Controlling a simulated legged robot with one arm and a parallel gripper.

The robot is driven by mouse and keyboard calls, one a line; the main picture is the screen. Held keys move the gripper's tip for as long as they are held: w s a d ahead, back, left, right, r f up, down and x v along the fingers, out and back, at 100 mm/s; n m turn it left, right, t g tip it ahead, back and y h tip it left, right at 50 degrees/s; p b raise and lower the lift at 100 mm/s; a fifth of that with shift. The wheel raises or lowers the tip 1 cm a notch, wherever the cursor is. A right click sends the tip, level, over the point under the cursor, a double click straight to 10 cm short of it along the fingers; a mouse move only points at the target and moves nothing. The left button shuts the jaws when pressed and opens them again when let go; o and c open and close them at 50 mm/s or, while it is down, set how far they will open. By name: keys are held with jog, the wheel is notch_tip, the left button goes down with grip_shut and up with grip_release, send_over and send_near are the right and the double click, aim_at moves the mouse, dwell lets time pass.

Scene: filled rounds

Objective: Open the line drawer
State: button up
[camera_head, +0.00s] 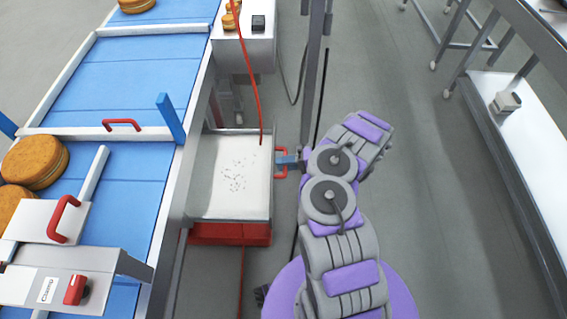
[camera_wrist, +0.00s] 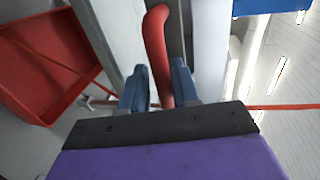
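The line drawer (camera_head: 208,188) is a pale tray with dark crumbs on its floor. In the head view it stands out to the right of the blue conveyor line, and its inside shows from above. Its red handle (camera_head: 282,163) is on its right-hand front. My gripper (camera_head: 287,161) is at this handle, reaching it from the right. In the wrist view the red handle (camera_wrist: 157,45) runs between the two blue fingers of my gripper (camera_wrist: 160,92), which appear closed against both its sides. The fingertips' contact is partly hidden.
The blue conveyor (camera_head: 130,90) with large round biscuits (camera_head: 35,162) is at left. A red bin (camera_head: 230,234) sits below the drawer. A post (camera_head: 312,90) stands just beyond my gripper. A red cable hangs over the drawer. Floor at right is clear up to a white-shelved rack (camera_head: 530,150).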

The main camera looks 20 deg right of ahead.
jog(key=shift+o, duration=0.8)
jog(key=shift+r, duration=0.1)
jog(key=shift+d, duration=0.2)
jog(key=p+v, duration=0.2)
jog(key=v, duration=1.5)
jog(key=shift+d, duration=0.15)
